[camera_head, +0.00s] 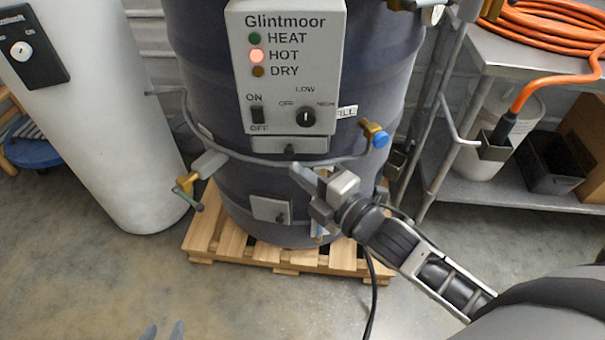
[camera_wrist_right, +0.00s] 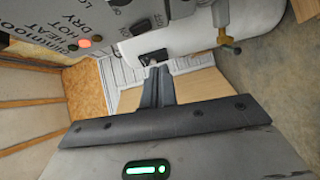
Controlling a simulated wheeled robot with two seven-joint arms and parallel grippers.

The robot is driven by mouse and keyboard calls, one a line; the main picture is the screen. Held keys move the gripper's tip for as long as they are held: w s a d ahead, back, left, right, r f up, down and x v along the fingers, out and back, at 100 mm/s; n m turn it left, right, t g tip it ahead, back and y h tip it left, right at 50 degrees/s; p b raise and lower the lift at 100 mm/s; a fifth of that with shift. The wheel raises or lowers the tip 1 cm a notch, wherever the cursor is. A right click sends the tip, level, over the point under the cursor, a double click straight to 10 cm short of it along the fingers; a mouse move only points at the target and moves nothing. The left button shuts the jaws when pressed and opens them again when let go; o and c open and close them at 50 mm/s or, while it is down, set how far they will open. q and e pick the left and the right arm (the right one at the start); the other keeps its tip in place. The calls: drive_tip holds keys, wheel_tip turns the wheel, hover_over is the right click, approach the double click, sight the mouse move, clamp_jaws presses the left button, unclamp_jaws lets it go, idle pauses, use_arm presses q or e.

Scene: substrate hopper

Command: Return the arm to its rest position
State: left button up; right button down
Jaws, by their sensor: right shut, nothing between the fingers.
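My right arm reaches in from the lower right in the head view. Its gripper (camera_head: 304,178) is in front of the dark drum (camera_head: 215,95), below the control box (camera_head: 290,85) marked Glintmoor. In the right wrist view the two fingers (camera_wrist_right: 158,75) are together, with nothing between them. I cannot tell whether the fingertips touch the drum or the pipe around it.
The drum stands on a wooden pallet (camera_head: 238,245). A blue-capped valve (camera_head: 376,136) and a brass valve (camera_head: 187,183) stick out at its sides. A white tank (camera_head: 105,130) is left; a metal shelf (camera_head: 500,189) is right. The front floor is clear except for a black cable (camera_head: 372,295).

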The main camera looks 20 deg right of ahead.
drive_tip(key=s+a+f+m+g+h, duration=0.2)
drive_tip(key=s+f+m+g, duration=0.3)
drive_tip(key=s+f+m, duration=0.7)
drive_tip(key=f+m, duration=0.2)
drive_tip(key=m, duration=0.5)
drive_tip(key=shift+s+a+g+h, duration=0.3)
drive_tip(key=shift+a+g+h, duration=0.05)
drive_tip(key=shift+g+h, duration=0.05)
idle(0.5)
